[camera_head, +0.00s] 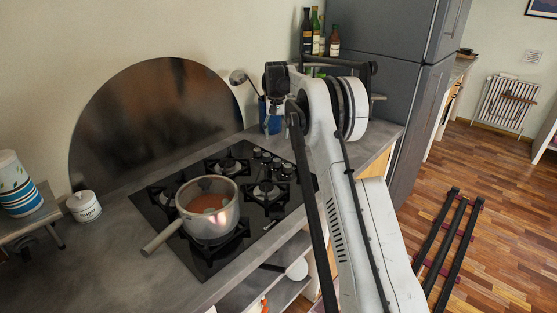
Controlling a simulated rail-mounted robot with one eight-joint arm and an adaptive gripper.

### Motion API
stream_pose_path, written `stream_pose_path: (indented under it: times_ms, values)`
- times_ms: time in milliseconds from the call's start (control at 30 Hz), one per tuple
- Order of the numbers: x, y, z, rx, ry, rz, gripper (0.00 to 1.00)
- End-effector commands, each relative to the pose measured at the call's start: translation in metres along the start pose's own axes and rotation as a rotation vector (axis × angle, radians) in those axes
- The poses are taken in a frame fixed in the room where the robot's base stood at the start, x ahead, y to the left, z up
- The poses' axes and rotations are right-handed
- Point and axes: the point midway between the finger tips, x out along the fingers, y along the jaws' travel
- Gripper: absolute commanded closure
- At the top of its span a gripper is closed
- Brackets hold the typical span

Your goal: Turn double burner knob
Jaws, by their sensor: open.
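The black gas hob (190,248) is set in the grey counter. Several dark round knobs (266,158) stand in a group at its right rear. I cannot tell which one is the double burner knob. My gripper (276,82) is the small dark end of my arm, above and behind the knobs in the picture and apart from them. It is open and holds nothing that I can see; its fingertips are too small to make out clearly. My arm passes just right of the knobs.
A steel pot (228,218) with orange-brown contents sits on the front-left burner, its handle sticking out left. A blue utensil holder (272,125) stands behind the hob. Bottles (307,35) stand by the grey fridge (380,50). A white jar (84,207) is at left.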

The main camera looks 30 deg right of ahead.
Motion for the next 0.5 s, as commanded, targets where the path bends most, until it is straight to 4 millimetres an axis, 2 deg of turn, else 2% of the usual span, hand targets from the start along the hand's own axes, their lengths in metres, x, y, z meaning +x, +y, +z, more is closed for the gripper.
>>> stream_pose_path:
  times_ms: [500]
  values:
    - [0.089, 0.000, 0.000, 0.000, 0.001, 0.000, 0.52]
